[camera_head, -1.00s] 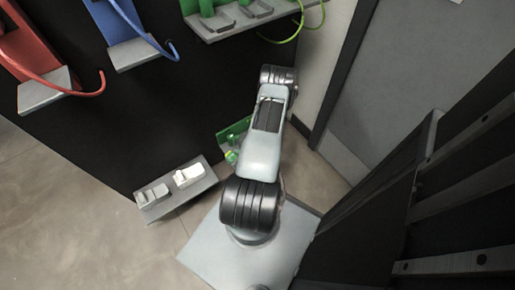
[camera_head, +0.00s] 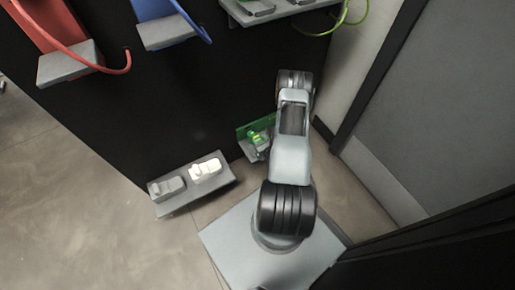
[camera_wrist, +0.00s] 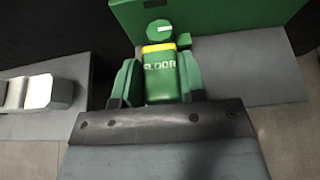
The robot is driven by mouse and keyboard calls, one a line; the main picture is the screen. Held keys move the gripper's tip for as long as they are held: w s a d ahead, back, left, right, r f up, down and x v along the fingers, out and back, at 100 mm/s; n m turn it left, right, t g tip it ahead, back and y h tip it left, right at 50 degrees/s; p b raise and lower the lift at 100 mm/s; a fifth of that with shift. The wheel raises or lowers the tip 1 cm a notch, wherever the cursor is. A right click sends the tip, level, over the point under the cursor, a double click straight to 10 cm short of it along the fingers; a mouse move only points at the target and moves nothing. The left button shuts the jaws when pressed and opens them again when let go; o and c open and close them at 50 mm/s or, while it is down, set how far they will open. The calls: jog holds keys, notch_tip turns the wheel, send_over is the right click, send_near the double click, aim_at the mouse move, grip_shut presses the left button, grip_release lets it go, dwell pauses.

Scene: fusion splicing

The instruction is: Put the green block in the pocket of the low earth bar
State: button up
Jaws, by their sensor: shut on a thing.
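The green block (camera_wrist: 160,84) has a yellow band and the word FLOOR, and it fills the middle of the wrist view. My gripper (camera_wrist: 157,70) is shut on it, with a green piece close on either side of the block. The low earth bar (camera_wrist: 218,22) is a green plate with a grey shelf (camera_wrist: 265,75), right behind the block. In the head view the bar's plate (camera_head: 242,131) shows left of my arm, which hides my jaws. I cannot see the pocket clearly or tell whether the block touches it.
A grey shelf (camera_head: 226,184) with a grey block (camera_head: 167,187) and a white block (camera_head: 205,169) is left of the earth bar. Red (camera_head: 45,20) and blue (camera_head: 158,12) holders hang higher up. A grey door (camera_head: 430,100) is at right. Bare floor lies at left.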

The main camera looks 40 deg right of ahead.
jog(key=shift+w+f+b, duration=0.5)
jog(key=shift+w+f, duration=0.4)
jog(key=shift+f, duration=0.3)
jog(key=shift+w+f+b, duration=0.1)
jog(key=shift+f+b, duration=0.85)
jog(key=shift+f, duration=0.55)
jog(key=shift+f, duration=0.15)
jog(key=shift+f+b, duration=0.5)
jog(key=shift+b, duration=0.1)
jog(key=o, duration=0.9)
jog(key=shift+o, duration=0.2)
jog(key=shift+r, duration=0.1)
